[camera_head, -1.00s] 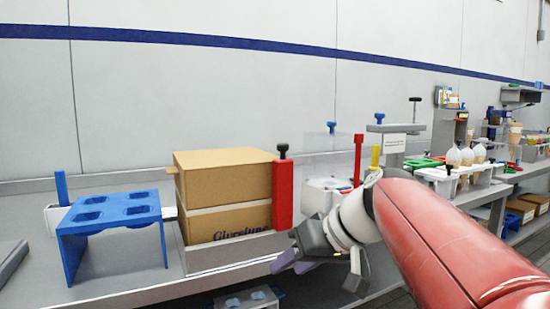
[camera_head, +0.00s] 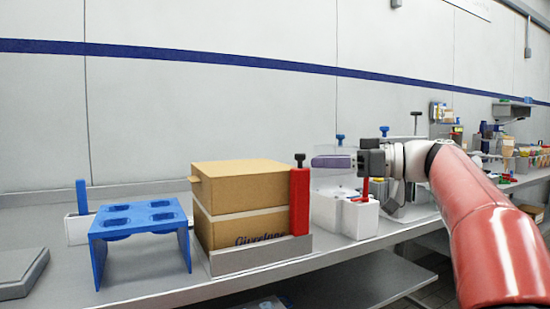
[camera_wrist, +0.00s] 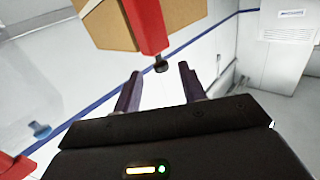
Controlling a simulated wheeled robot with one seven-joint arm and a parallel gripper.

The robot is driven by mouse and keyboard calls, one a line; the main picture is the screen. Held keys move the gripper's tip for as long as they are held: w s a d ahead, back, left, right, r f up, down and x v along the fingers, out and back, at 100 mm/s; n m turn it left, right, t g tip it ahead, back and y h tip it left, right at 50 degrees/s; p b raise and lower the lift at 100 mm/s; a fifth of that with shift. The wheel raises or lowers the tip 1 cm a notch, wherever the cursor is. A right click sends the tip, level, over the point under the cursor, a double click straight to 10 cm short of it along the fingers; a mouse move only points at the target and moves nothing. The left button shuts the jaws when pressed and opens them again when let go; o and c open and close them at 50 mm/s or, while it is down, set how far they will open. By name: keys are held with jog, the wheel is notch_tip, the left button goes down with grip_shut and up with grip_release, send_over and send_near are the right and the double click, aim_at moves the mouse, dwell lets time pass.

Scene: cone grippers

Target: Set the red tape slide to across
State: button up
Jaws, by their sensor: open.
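The red tape slide (camera_head: 300,202) is an upright red bar with a black knob on top. It stands at the right side of the cardboard boxes (camera_head: 238,180), in a grey base (camera_head: 262,255). In the wrist view the red slide (camera_wrist: 147,22) and its black knob (camera_wrist: 161,65) show just beyond the fingertips, near the middle of the gap. My gripper (camera_head: 335,161) is open and empty, to the right of the slide and about level with its knob, fingers pointing left. It also shows in the wrist view (camera_wrist: 158,84). I see no contact.
A white box (camera_head: 345,215) with a smaller red handle (camera_head: 365,188) stands right of the slide, below my gripper. A blue stand (camera_head: 140,222) with several holes is left of the boxes. Some bench in front of the blue stand is clear.

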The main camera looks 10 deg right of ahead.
jog(key=shift+n, duration=0.3)
jog(key=x, duration=0.5)
jog(key=r+p+x, duration=0.1)
jog(key=x, duration=0.1)
jog(key=shift+w+a, duration=0.15)
jog(key=shift+a, duration=0.1)
grip_shut()
